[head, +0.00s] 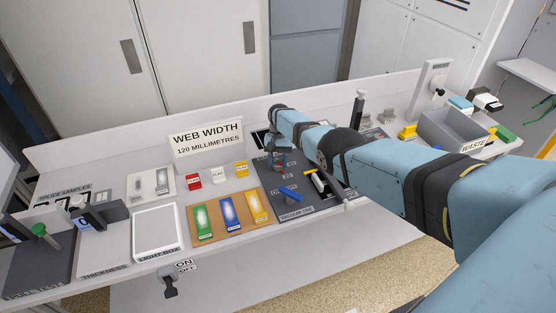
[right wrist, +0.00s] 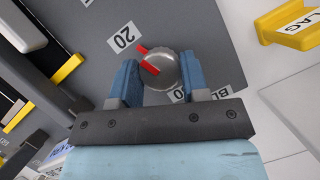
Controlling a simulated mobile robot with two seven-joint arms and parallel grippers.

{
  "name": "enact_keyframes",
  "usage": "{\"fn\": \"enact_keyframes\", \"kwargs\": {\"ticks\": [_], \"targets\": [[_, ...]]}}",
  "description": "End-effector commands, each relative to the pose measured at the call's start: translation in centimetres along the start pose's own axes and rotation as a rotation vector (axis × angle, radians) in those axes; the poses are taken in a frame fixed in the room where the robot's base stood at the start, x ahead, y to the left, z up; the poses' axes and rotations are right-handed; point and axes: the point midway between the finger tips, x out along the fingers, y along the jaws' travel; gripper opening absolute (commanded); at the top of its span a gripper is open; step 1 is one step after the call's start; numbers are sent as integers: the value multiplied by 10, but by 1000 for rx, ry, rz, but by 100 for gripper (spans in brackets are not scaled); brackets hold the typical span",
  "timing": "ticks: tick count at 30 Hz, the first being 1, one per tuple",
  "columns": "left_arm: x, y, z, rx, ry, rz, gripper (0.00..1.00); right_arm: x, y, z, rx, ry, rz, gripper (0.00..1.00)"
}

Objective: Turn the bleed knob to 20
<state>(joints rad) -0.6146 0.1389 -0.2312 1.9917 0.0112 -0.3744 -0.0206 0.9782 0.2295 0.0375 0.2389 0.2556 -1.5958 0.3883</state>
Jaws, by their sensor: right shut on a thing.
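The bleed knob (right wrist: 163,72) is a round silver knob with a red pointer, seen in the right wrist view on a dark grey panel (right wrist: 80,30). My right gripper (right wrist: 158,64) has its two blue fingers on either side of the knob and is shut on it. The pointer aims up and left, roughly toward the white "20" label (right wrist: 123,38). A "0" label (right wrist: 179,94) is partly hidden by a finger, and a "BL" label is cut off. In the head view my right gripper (head: 280,158) reaches down to the panel and hides the knob. My left gripper is not in view.
A tan board (head: 215,236) with coloured strips is to the left. A grey waste bin (head: 452,133) stands to the right.

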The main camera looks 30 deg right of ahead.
Motion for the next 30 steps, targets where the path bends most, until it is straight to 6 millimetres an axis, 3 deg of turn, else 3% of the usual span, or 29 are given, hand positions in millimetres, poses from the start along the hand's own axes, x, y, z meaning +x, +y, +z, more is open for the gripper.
{"fn": "enact_keyframes", "kwargs": {"ticks": [17, 18, 20, 30], "targets": [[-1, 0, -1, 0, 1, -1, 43, 1, 0, 0, 28, -1, -11, 18], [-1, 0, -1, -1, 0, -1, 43, 1, 0, 0, 28, -1, -11, 51], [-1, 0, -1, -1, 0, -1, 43, 1, 0, 0, 27, -1, -11, 65], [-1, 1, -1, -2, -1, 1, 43, -3, 0, 0, 27, 0, -12, 67]]}}
